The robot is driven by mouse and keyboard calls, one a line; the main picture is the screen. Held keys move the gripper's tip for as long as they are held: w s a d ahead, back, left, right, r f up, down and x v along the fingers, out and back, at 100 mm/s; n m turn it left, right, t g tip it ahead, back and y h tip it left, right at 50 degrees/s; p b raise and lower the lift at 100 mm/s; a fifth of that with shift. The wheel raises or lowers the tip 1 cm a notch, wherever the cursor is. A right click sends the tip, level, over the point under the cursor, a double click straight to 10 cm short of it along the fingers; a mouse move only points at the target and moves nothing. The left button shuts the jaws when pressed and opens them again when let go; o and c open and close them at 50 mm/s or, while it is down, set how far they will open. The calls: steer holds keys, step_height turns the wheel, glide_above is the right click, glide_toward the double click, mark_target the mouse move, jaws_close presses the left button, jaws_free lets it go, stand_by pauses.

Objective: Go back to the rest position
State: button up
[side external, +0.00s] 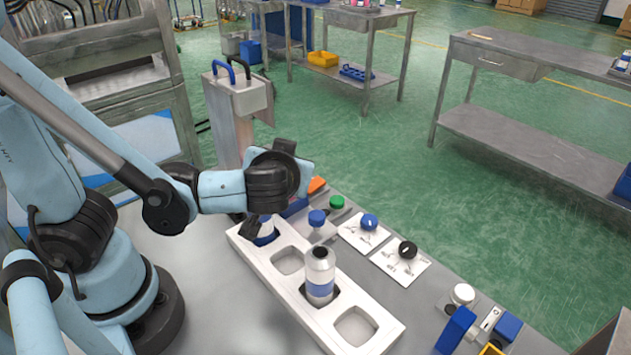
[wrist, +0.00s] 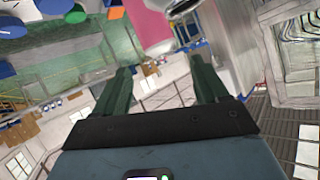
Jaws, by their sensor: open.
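My gripper (side external: 252,226) is low over the far left end of a white rack (side external: 377,324), partly hidden by my wrist. In the wrist view its two dark green fingers (wrist: 165,76) are apart with nothing between them. A white can with a blue band (side external: 266,232) sits at the rack's far left hole, right beside the fingers; I cannot tell whether they touch it. A second can, grey-white with a blue label (side external: 320,270), stands upright in another rack hole. A pink and white object (wrist: 152,25) shows beyond the fingertips in the wrist view.
A grey stand with blue and black handles (side external: 238,105) rises behind my wrist. Blue (side external: 369,222), green (side external: 337,202) and black (side external: 407,249) round knobs sit right of the rack. Blue blocks (side external: 456,330) lie at the lower right. Metal tables (side external: 520,55) stand beyond open green floor.

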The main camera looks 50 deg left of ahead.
steer(key=x, duration=0.3)
steer(key=shift+w+a, duration=0.15)
steer(key=shift+a, duration=0.05)
steer(key=shift+r, duration=0.25)
steer(key=shift+f, duration=0.1)
